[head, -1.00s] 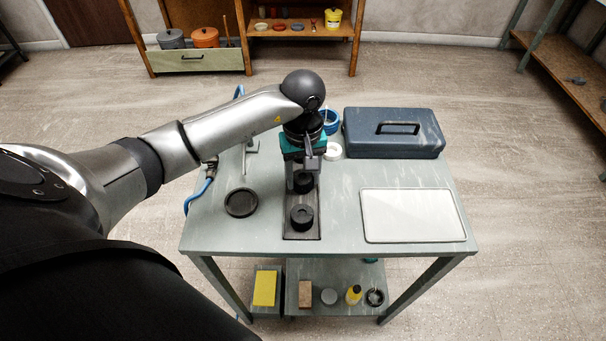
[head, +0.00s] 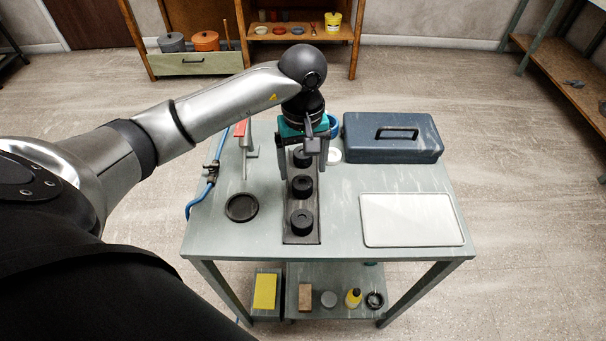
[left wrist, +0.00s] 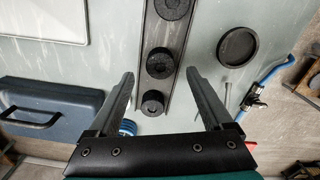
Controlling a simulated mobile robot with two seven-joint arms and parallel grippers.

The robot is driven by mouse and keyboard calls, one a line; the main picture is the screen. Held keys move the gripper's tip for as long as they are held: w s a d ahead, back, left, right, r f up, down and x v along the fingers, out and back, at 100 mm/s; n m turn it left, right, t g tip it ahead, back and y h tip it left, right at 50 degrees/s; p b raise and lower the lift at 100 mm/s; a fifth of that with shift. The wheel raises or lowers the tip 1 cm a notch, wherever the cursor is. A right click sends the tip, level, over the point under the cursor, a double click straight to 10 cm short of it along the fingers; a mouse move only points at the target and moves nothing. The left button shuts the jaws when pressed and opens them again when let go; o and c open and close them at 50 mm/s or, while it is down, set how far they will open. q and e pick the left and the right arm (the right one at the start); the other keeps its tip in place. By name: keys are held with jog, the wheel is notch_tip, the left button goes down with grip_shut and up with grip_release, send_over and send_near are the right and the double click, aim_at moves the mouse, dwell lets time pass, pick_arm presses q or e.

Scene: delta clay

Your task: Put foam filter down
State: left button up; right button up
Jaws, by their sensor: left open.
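Three round black foam filters stand in a row in a long dark tray (head: 302,205) on the table: a near one (head: 302,223), a middle one (head: 302,187) and a far one (head: 302,158). My left gripper (head: 302,174) is open above the far part of the tray, pointing down and empty. In the left wrist view the far filter (left wrist: 153,102) shows between the spread fingers, apart from both, with the middle one (left wrist: 160,62) just beyond the fingertips. My right gripper is out of view.
A round black dish (head: 241,206) lies left of the tray. A pale panel (head: 412,218) lies to the right, and a blue toolbox (head: 392,138) stands at the back right. A blue hose (head: 200,197) runs along the left edge. The table's front left is clear.

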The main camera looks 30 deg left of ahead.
aim_at(303, 184)
pick_arm(q)
notch_tip(303, 184, up, 7)
jog(key=shift+f+p, duration=0.15)
jog(key=shift+p, duration=0.2)
jog(key=shift+s, duration=0.1)
dwell(0.3)
